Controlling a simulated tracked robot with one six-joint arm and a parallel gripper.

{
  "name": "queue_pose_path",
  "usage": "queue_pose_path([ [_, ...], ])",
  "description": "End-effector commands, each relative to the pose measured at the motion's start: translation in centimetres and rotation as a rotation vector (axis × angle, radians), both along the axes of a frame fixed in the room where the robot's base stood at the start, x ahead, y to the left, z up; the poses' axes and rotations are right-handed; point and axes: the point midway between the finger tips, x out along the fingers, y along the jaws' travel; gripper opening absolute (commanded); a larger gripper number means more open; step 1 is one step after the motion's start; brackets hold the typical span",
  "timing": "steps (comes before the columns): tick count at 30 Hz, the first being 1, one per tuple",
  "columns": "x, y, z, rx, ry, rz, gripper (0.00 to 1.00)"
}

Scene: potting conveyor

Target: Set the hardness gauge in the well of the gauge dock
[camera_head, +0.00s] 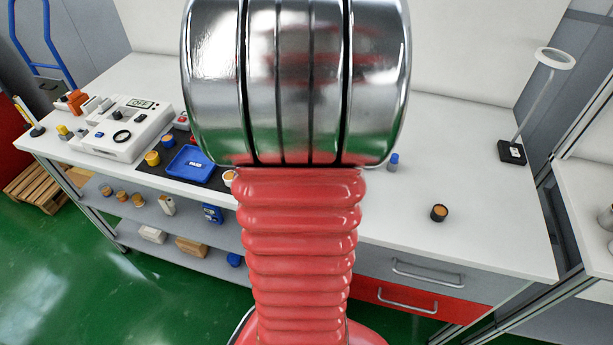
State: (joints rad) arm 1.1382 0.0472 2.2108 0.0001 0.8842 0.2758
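I cannot tell for sure which thing is the hardness gauge or which is the gauge dock. A white instrument box (142,122) with a display reading OFF and a dark round ring (121,136) on its top stands on the left of the bench. An orange-brown object (76,102) stands at its far left end, too small to identify. A small grey object with a blue top (393,163) stands right of my arm. My arm's chrome joint and red bellows fill the middle and hide part of the bench. My gripper is not in view.
A blue labelled tray (188,163) lies on a dark mat, with a yellow cylinder (152,158) nearby. A dark cylinder with a brown top (439,212) stands on the right of the white bench (480,190). A ring lamp (512,152) stands at the back right. The bench's right part is mostly clear.

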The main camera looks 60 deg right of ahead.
Motion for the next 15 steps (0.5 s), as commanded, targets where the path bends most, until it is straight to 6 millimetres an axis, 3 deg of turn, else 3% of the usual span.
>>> queue_pose_path([
  [10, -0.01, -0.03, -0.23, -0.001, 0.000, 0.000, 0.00],
  [11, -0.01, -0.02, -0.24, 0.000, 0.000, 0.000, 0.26],
  [15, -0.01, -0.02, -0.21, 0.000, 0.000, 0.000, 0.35],
])
